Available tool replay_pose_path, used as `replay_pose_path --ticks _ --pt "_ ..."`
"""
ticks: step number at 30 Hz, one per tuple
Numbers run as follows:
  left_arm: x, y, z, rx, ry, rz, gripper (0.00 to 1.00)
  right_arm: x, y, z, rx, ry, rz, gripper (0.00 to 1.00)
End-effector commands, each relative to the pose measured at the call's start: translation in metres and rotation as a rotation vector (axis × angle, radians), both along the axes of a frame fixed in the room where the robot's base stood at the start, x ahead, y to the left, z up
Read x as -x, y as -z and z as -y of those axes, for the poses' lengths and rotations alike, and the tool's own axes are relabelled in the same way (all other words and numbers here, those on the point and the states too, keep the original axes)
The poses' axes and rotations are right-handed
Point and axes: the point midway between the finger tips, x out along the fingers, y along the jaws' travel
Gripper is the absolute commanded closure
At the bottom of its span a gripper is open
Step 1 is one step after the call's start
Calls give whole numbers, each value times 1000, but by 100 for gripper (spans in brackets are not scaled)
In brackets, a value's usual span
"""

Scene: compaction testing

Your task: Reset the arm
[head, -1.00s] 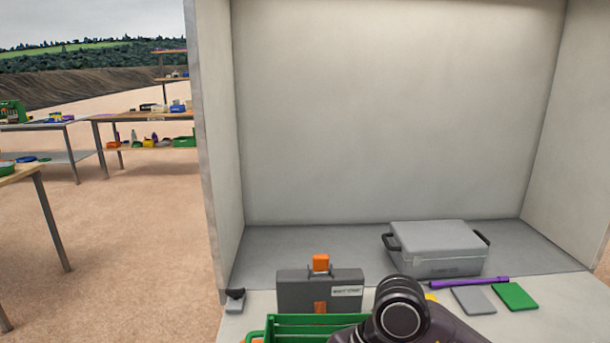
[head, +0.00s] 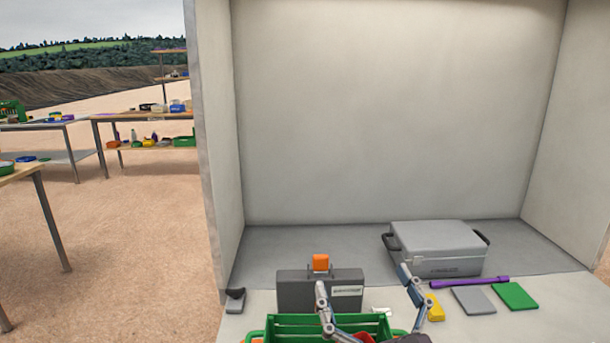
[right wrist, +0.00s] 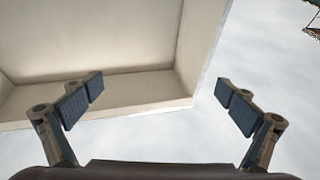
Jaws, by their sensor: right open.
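My right gripper (head: 364,288) shows at the bottom of the head view, in front of the dark grey case and over the right part of the green crate (head: 290,322). Its two fingers are spread wide with nothing between them. In the right wrist view the open fingers (right wrist: 158,98) frame only the pale booth wall and grey sky. My left gripper is in neither view.
A dark grey case (head: 296,292) with an orange block (head: 320,262) stands behind the crate. A light grey box (head: 440,250), a purple bar (head: 470,282), a yellow item (head: 436,308), a grey pad (head: 473,301) and a green pad (head: 515,296) lie to the right. Booth walls enclose the back.

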Motion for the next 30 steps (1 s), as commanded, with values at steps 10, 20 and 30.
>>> replay_pose_path --ticks 10,20,30 --pt "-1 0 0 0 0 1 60 64 231 102 126 299 -822 0" --pt "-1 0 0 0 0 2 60 207 346 112 302 200 -1389 0" --pt "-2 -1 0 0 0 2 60 254 420 106 374 105 -1588 0"
